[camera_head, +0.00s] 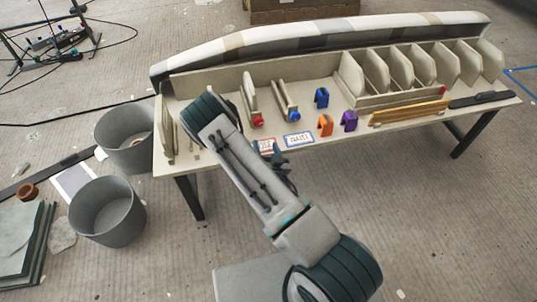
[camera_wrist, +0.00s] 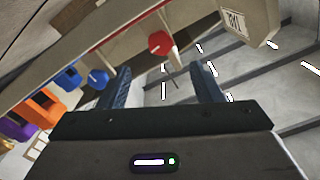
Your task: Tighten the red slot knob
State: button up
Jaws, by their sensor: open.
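The red slot knob (camera_head: 257,120) sits at the front end of a light upright panel on the table. In the wrist view, the red knob (camera_wrist: 160,43) shows a pale slot mark and lies ahead of my fingertips, between them in the picture. My gripper (camera_wrist: 163,70) is open, with a dark blue finger on each side and nothing between them. The knob is apart from both fingers. In the head view, my arm hides most of the gripper.
A blue knob (camera_head: 295,116) is right of the red one. Blue (camera_head: 321,97), orange (camera_head: 325,125) and purple (camera_head: 349,120) clips stand on the table (camera_head: 225,172). Cards lie at the front edge. Upright dividers fill the right side. Two grey bins (camera_head: 107,212) stand on the floor at left.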

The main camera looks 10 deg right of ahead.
jog(key=shift+s, duration=1.7)
